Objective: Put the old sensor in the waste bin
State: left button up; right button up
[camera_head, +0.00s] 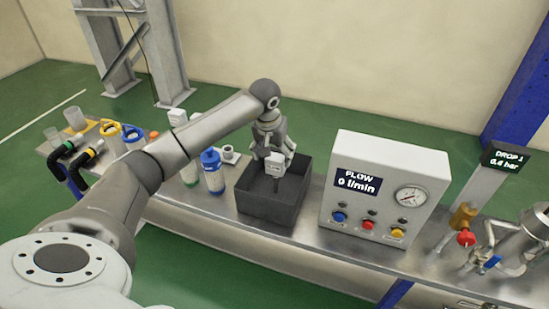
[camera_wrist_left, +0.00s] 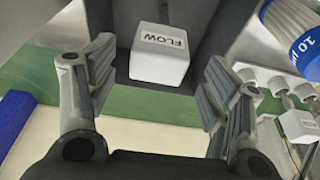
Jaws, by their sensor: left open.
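The old sensor, a white block (camera_head: 275,166) with a dark stem below it, shows at the mouth of the dark grey waste bin (camera_head: 266,206). In the left wrist view the block (camera_wrist_left: 160,56) carries the label FLOW and shows against the bin's dark inside (camera_wrist_left: 210,22). My left gripper (camera_head: 268,148) points down over the bin. In the wrist view its fingers (camera_wrist_left: 157,72) are open, one on each side of the block, with a visible gap to each. Whether the block rests on anything is hidden. My right gripper is out of view.
A white panel (camera_head: 345,218) reading FLOW 0 l/min stands right of the bin. A blue-capped bottle (camera_head: 212,172) stands close on its left. Another white block (camera_head: 178,117) and yellow and blue rings lie farther left. Valves and piping (camera_head: 466,237) are at the right.

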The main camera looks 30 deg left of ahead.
pick_arm(q)
jog(key=v, duration=0.9)
jog(key=shift+p, duration=0.4)
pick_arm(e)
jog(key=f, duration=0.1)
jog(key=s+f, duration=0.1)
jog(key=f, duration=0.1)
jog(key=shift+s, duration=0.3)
